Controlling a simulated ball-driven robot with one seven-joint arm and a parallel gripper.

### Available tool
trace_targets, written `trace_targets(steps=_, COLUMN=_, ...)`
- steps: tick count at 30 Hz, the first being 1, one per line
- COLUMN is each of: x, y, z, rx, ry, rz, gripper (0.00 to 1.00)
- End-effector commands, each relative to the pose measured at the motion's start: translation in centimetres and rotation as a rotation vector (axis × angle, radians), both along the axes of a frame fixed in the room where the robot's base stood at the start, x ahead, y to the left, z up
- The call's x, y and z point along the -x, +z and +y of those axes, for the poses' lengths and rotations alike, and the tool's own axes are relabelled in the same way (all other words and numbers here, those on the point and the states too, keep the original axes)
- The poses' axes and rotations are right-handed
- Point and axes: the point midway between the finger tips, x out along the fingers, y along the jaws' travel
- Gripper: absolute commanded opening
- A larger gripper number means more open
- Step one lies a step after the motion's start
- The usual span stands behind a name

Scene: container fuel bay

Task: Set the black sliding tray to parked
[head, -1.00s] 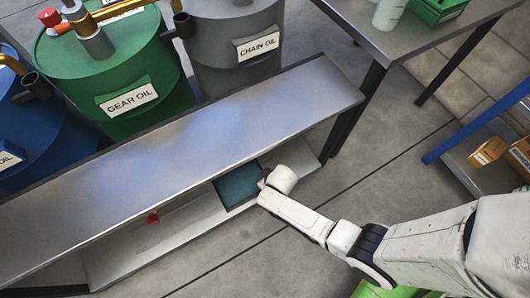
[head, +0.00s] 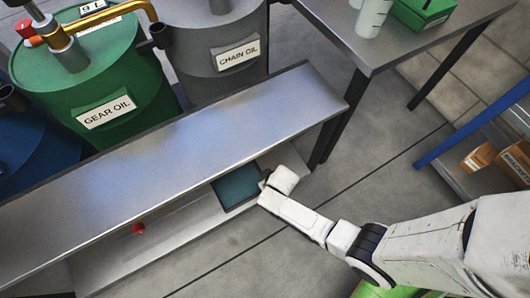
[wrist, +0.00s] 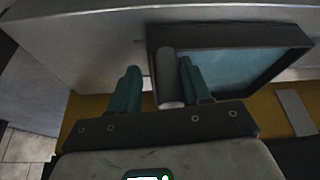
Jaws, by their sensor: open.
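The black sliding tray (head: 237,187) has a dark rim and a teal inner floor. It sits on the low shelf under the metal bench, towards the shelf's right part. In the wrist view the tray (wrist: 250,68) fills the upper right, with a dark upright handle (wrist: 168,78) at its near left corner. My gripper (wrist: 158,88) is open, its teal fingers on either side of the handle. The right finger is close against the handle, and a gap shows to the left finger. In the head view my gripper (head: 266,182) is mostly hidden by my wrist.
A red knob (head: 138,228) is on the low shelf, left of the tray. The metal bench top (head: 190,150) overhangs the shelf. Oil drums (head: 95,80) stand behind it. A table (head: 390,45) and a blue-framed rack (head: 470,125) are at right. Open floor lies in front.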

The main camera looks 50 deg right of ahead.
Motion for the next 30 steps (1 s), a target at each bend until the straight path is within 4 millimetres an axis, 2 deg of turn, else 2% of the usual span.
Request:
trace_targets(steps=8, x=-0.2, y=0.2, z=0.2, rx=-0.003, ry=0.002, rz=-0.004, gripper=0.51)
trace_targets(steps=11, x=-0.1, y=0.8, z=0.2, rx=-0.002, ry=0.003, rz=-0.005, gripper=0.51)
trace_targets(steps=24, x=2.8, y=7.7, z=0.5, rx=-0.001, ry=0.002, rz=-0.003, gripper=0.51)
trace_targets(steps=30, x=3.7, y=9.7, z=0.6, rx=-0.001, ry=-0.001, rz=-0.002, gripper=0.51)
